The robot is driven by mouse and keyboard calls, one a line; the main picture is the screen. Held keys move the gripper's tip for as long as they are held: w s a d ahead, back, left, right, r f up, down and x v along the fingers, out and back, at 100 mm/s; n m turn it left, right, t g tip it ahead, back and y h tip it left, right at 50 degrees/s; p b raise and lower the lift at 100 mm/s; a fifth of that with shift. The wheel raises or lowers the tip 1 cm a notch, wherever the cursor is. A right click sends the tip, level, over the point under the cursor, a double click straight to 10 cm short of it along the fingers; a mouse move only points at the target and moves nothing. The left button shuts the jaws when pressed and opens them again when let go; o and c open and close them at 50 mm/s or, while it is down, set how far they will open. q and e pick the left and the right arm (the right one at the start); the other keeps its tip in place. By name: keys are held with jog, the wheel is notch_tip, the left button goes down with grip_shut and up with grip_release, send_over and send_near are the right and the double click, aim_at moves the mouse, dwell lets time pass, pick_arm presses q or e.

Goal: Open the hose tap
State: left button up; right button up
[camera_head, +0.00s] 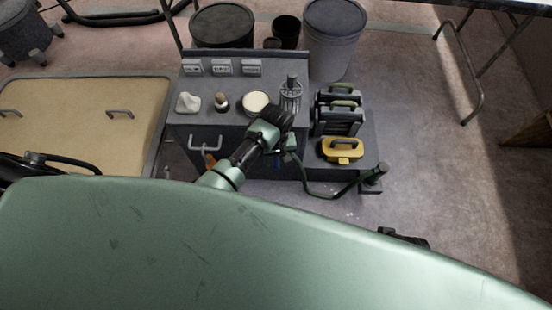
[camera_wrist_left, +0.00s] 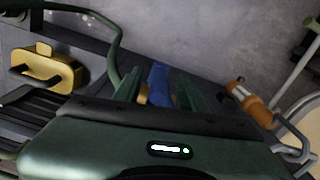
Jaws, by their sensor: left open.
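The hose tap shows in the left wrist view as a blue lever (camera_wrist_left: 158,80) with a bit of brass (camera_wrist_left: 143,95) beside it, low in front of a grey surface. In the head view only a small blue patch (camera_head: 277,163) of it shows below my gripper, at the cabinet front. My left gripper (camera_head: 284,150) hangs over the cabinet's front edge. In the left wrist view its two green fingers (camera_wrist_left: 160,92) are apart, with the blue lever seen between them. I cannot tell whether they touch it.
A grey cabinet (camera_head: 190,140) carries a cream-topped tin (camera_head: 256,103) and other small items. A dark green hose (camera_head: 322,194) curves to the right. A yellow case (camera_head: 342,149) sits beside the cabinet. An orange-handled fitting (camera_wrist_left: 250,103) is near the gripper. Floor on the right is clear.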

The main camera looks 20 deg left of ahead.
pick_arm(q)
grip_shut()
dwell(1.4)
